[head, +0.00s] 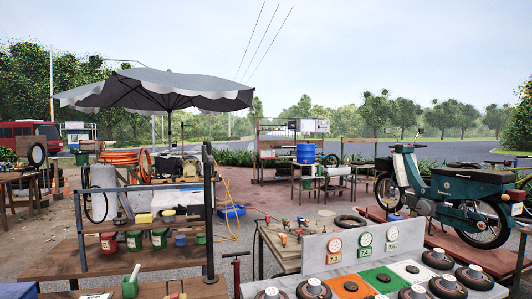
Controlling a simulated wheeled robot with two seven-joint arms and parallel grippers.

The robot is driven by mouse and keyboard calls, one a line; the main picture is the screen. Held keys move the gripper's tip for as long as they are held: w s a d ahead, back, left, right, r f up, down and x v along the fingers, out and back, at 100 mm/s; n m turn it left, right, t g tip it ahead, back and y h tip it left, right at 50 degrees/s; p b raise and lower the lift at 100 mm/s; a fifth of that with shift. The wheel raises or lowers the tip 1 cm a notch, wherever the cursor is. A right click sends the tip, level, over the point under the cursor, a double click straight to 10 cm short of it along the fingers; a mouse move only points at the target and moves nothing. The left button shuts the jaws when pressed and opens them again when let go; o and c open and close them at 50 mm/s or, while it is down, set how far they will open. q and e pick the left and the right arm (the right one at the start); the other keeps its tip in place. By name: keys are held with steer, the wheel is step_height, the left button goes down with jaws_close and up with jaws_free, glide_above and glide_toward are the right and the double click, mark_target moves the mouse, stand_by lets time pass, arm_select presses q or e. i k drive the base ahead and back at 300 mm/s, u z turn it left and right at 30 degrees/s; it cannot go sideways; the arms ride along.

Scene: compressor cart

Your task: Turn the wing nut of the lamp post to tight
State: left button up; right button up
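I cannot make out a wing nut anywhere in the head view. A dark upright post (208,215) stands at the right end of the wooden shelf rack; I cannot tell whether it is the lamp post. A tall thin pole (52,95) rises far off at the left, above the trees. Neither of my grippers shows in this view.
A wooden shelf rack (140,262) with red and green buckets stands at front left. A tabletop (335,285) with dials and round black parts fills the front right. A green moped (455,188) stands behind it. A grey umbrella (160,88) spreads behind the rack.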

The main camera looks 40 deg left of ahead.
mark_target(194, 217)
steer(key=z, duration=0.85)
steer(key=k, duration=0.5)
steer(key=u, duration=1.5)
